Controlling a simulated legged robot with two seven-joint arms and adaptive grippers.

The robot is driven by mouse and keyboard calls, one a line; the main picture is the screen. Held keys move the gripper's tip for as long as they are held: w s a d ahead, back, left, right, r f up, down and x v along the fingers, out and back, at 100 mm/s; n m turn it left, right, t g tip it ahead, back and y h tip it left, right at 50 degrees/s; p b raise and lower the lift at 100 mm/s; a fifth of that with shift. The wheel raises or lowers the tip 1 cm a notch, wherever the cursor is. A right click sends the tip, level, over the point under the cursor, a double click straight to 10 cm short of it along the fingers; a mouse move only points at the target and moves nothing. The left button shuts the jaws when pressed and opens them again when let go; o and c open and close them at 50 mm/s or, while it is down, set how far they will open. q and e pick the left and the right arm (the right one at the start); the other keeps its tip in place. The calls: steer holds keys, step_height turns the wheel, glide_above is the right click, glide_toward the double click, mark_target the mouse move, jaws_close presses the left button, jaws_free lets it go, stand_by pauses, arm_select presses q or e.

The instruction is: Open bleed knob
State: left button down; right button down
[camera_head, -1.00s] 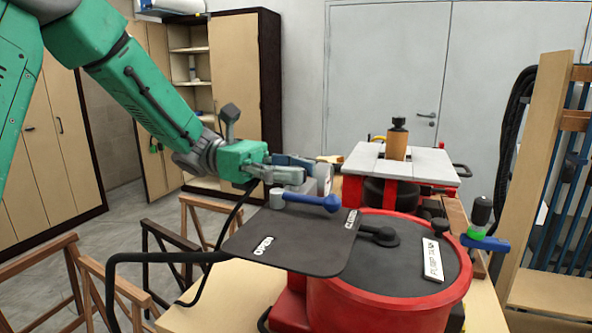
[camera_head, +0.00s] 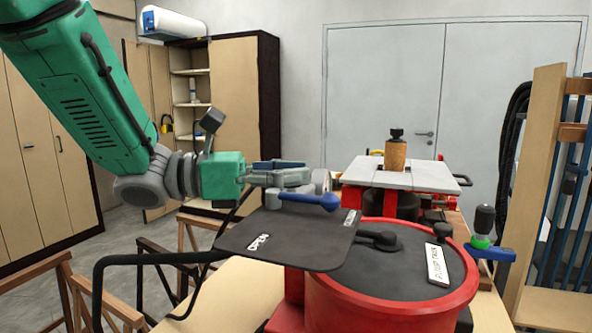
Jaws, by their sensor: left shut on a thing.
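My left gripper (camera_head: 308,172) reaches in from the left, with its fingers closed at a small round grey knob (camera_head: 322,181). The fingers hide part of it, so the exact contact is hard to see. A blue lever (camera_head: 313,200) lies just below and in front of the fingers, pointing right. Under it is a dark plate (camera_head: 295,243) lettered OPEN at its left and with another label, partly legible, at its right. The plate overlaps a red round tank (camera_head: 385,302) with a black top. My right gripper is not in view.
A second valve with a blue handle and green collar (camera_head: 482,240) stands at the tank's right. A black hose (camera_head: 98,290) and wooden trestles (camera_head: 40,278) are at lower left. A rack (camera_head: 548,200) stands right.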

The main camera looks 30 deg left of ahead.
arm_select(q)
steer(key=shift+r+n+t+y, duration=0.1)
steer(key=shift+n+t+y, duration=0.9)
steer(key=shift+t+y, duration=0.2)
steer(key=shift+a, duration=0.1)
steer(key=c, duration=1.2)
jaws_free()
steer(key=shift+o, duration=0.2)
